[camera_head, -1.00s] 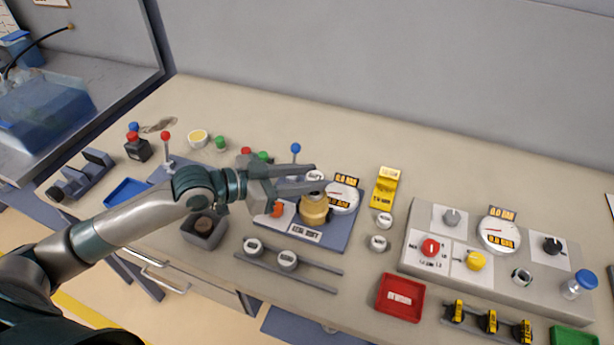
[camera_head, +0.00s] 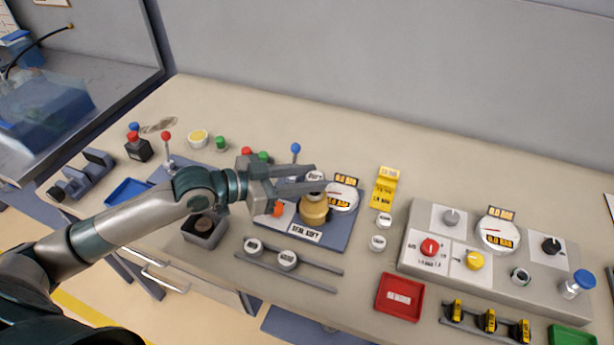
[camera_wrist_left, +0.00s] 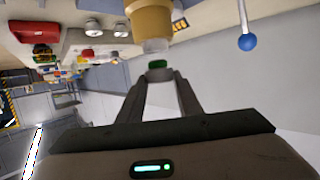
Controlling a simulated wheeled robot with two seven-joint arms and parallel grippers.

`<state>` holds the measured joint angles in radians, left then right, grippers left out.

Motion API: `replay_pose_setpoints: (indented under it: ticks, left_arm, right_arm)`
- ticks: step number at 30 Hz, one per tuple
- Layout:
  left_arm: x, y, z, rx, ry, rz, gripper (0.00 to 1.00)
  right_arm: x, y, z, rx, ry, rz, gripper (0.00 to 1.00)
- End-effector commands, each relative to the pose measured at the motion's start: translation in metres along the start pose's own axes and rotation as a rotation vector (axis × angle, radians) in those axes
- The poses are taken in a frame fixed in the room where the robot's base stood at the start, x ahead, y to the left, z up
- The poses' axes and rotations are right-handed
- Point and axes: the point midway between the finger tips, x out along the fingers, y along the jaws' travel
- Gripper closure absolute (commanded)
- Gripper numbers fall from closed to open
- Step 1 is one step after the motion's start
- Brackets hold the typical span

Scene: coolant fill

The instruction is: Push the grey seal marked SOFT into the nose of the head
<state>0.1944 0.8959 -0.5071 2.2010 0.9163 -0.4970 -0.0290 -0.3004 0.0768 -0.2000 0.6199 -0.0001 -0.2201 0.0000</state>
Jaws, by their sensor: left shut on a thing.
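My left gripper (camera_head: 318,176) reaches in from the left above the brass-coloured head (camera_head: 314,210), which stands on a blue base with a "SEAL SOFT" label. Its jaws are shut on a small pale seal (camera_head: 315,177) with a dark mark too small to read. In the left wrist view the fingertips (camera_wrist_left: 161,74) are near the head (camera_wrist_left: 152,18). A pale nose-like end (camera_wrist_left: 157,46) points at them, and a small green piece (camera_wrist_left: 157,64) shows between the tips. I cannot tell whether seal and nose touch. My right gripper is out of view.
A red tray (camera_head: 400,297) and grey control panel (camera_head: 460,290) lie to the right.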

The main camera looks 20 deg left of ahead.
Motion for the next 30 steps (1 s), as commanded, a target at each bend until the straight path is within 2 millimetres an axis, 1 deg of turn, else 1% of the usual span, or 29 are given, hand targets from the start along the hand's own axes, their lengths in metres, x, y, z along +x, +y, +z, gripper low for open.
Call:
replay_pose_setpoints:
  ticks: [3, 19, 30]
  left_arm:
    - [-0.0003, 0.0, -0.001, 0.0, 0.0, 0.0, 0.9]
    - [-0.0001, -0.0001, -0.0002, 0.0, 0.0, 0.0, 0.9]
    - [-0.0002, -0.0002, -0.0003, 0.0, -0.001, 0.0, 0.9]
  right_arm:
    - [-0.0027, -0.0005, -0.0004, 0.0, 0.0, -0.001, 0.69]
    - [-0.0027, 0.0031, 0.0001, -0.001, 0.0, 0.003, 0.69]
    - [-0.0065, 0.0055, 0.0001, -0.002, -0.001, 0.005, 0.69]
